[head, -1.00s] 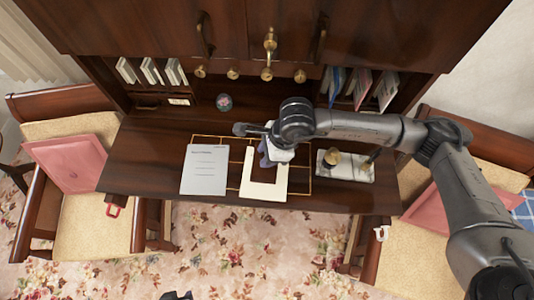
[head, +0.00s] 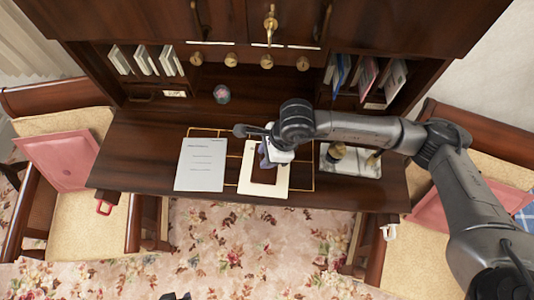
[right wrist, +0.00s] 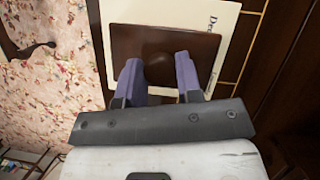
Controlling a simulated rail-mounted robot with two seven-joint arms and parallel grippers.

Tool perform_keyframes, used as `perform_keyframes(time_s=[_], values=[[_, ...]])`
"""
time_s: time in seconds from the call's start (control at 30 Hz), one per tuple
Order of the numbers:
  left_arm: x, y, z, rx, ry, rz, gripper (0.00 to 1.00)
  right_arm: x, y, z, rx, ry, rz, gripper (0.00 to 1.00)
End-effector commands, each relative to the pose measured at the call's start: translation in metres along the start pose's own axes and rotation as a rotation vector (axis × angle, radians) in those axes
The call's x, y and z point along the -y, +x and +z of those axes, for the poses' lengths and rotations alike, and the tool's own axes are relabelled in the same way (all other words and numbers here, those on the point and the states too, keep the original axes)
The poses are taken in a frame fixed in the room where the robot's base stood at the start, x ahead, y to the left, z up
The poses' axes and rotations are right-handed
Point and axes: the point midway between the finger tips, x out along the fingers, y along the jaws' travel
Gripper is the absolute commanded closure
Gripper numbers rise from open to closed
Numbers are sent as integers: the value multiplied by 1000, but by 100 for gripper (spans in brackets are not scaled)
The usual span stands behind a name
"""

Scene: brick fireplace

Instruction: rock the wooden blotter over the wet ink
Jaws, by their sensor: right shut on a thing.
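The wooden blotter (head: 264,176) is a dark brown block lying on a cream sheet of paper (head: 245,185) on the desk. In the right wrist view the blotter (right wrist: 125,45) shows as a flat brown plate with a round knob between the fingers. My right gripper (head: 270,152) is shut on that knob; in the right wrist view its two purple-grey fingers (right wrist: 160,72) stand either side of it. Printed letters show at the sheet's edge (right wrist: 228,25). Any ink under the blotter is hidden.
A white printed page (head: 201,165) lies left of the sheet. A marble stand (head: 348,166) with brass pieces is to the right. A round paperweight (head: 222,94) sits further back, with books in the shelves. Bare desk (head: 130,160) is free at left.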

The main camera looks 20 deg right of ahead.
Motion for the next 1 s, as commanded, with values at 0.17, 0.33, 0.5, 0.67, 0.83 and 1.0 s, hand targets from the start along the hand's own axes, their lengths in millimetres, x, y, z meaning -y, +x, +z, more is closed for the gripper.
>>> perform_keyframes(time_s=[0.17,0.33,0.5,0.67,0.83,1.0], values=[[-1,0,0,-1,-4,4,57,0,0,0,1,0,0,95],[-3,0,-1,-2,-11,9,57,0,0,0,1,0,0,95],[-4,1,0,-2,-13,10,57,0,1,0,1,0,0,95],[-4,3,0,-2,-12,10,57,0,3,-1,1,0,0,95],[-3,5,1,-2,-8,6,57,0,4,-2,1,0,0,95],[-1,7,2,-1,-2,2,57,0,6,-2,1,0,0,95]])
